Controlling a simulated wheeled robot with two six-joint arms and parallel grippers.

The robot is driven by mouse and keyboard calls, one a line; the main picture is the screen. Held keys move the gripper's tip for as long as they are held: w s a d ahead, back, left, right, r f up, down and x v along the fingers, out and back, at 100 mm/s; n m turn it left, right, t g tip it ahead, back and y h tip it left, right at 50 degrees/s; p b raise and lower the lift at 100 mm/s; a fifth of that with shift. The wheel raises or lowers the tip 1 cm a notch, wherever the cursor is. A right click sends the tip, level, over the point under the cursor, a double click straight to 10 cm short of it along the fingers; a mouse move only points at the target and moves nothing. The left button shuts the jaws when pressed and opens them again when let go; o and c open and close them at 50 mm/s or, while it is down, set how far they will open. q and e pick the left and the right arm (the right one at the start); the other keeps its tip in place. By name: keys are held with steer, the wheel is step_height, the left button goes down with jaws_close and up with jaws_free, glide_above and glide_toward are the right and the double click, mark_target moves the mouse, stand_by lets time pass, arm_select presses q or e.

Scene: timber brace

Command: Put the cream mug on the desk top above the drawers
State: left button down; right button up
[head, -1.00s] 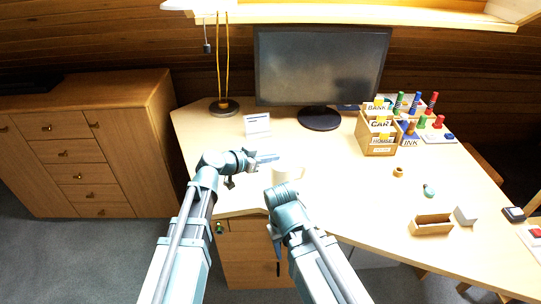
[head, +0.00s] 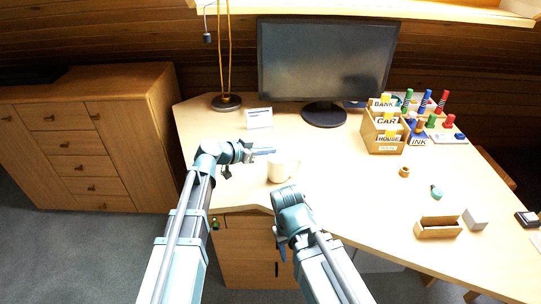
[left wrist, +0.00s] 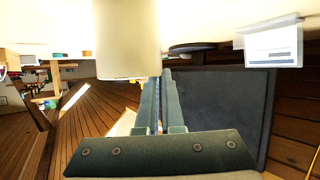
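The cream mug (head: 282,172) stands upright on the desk top (head: 340,190), near the front edge and above the drawers (head: 248,245). Its handle points right in the head view. My left gripper (head: 264,151) is just behind and left of the mug at about rim height. Its fingers look closed together with nothing between them. In the left wrist view the mug (left wrist: 127,40) is a pale cylinder beside the left fingertips (left wrist: 160,78); touching or apart cannot be told. My right gripper (head: 281,242) hangs low in front of the desk edge, its fingertips unclear.
A small white card (head: 259,118), a lamp base (head: 226,102) and a monitor (head: 325,60) stand behind. A labelled wooden file box (head: 385,135) and stamps are at the right. A small open wooden box (head: 437,229) is at front right. The middle of the desk is clear.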

arm_select(q)
steer(key=shift+a+r, duration=0.1)
steer(key=shift+f, duration=0.25)
steer(key=c, duration=1.1)
jaws_free()
steer(key=shift+r, duration=0.1)
steer(key=shift+o, duration=0.2)
steer(key=shift+r, duration=0.1)
